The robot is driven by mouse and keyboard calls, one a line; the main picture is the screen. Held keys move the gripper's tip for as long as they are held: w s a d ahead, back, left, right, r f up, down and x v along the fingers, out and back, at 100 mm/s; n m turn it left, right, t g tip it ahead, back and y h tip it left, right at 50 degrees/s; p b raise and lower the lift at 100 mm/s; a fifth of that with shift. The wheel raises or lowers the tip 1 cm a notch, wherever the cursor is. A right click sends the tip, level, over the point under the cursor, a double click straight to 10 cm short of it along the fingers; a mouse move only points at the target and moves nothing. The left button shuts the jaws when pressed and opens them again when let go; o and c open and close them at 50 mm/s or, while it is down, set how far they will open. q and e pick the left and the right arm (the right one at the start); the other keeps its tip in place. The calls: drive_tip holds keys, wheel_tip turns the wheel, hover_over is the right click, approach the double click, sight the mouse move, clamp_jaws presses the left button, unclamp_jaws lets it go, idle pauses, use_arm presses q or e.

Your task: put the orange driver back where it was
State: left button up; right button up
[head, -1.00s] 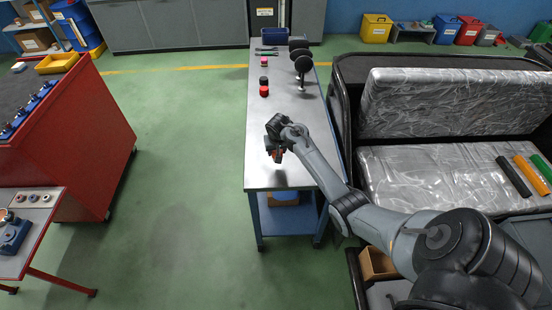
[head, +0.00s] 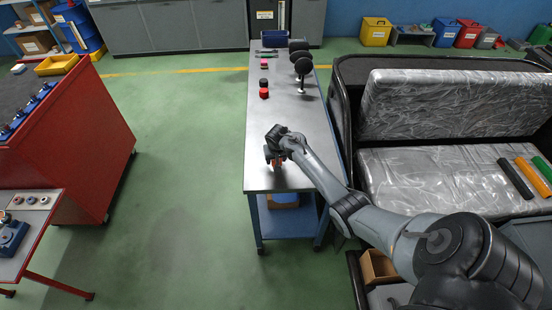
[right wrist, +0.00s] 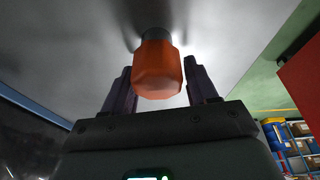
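The orange driver (right wrist: 158,72) is between the two fingers of my right gripper (right wrist: 160,82), its sides close against them. In the head view the driver (head: 277,163) shows as a small orange patch under the right gripper (head: 273,160), over the near end of the steel bench (head: 292,130). My left gripper is not in view.
Red and black cylinders (head: 264,92) stand farther along the bench. Round black-headed pieces (head: 303,67) stand at its right edge. A vehicle with a plastic-wrapped seat (head: 430,175) is close on the right. The near half of the bench top is mostly clear.

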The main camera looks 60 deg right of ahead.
drive_tip(key=shift+o, duration=1.2)
drive_tip(key=shift+r, duration=0.1)
